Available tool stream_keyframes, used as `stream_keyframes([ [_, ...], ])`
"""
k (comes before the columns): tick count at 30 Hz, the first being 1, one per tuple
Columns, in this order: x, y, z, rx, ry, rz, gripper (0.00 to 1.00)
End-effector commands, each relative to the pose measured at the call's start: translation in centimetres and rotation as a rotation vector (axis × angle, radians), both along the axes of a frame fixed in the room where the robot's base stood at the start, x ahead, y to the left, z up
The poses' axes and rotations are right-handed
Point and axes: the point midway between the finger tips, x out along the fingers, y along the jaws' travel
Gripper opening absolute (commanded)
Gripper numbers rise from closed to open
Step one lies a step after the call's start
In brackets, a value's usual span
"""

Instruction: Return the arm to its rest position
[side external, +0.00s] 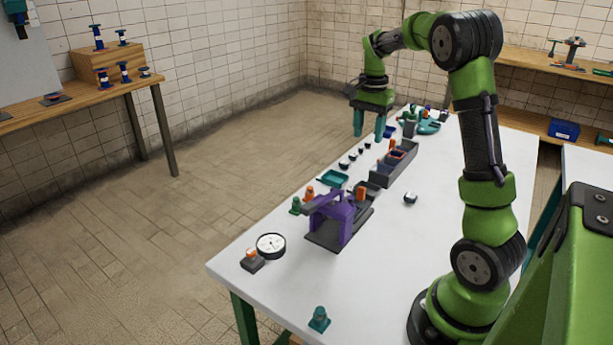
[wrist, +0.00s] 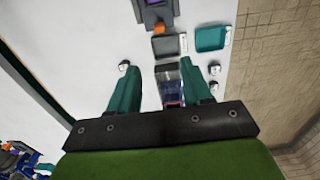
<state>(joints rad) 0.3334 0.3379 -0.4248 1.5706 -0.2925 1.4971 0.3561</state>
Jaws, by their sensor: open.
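My gripper (side external: 369,123) is teal-fingered on a green and black arm. In the side external view it hangs above the far part of the white table (side external: 453,177), pointing down. Its two fingers are apart with nothing held between them. In the wrist view my gripper (wrist: 170,90) is open above a dark compartment tray, seen between the fingers. The arm is raised and bent over the table, with its base at the near right. The fingers look clear of the tabletop things, but the exact height is hard to tell.
A dark compartment tray (side external: 381,177), a purple fixture (side external: 346,220), a teal tray (side external: 333,178), a dial gauge (side external: 271,245) and a teal piece (side external: 319,319) stand on the table. Small knobs line its left edge. A teal round stand (side external: 428,127) is at the far end. The table's near right is largely clear.

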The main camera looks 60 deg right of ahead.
Motion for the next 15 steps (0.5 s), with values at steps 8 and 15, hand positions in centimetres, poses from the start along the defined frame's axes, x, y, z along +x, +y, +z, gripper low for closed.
stream_keyframes([
  [8, 0.0, 0.0, 0.2, 0.000, 0.000, 0.000, 0.49],
  [15, -0.1, 0.4, -1.1, -0.009, -0.015, 0.104, 0.49],
])
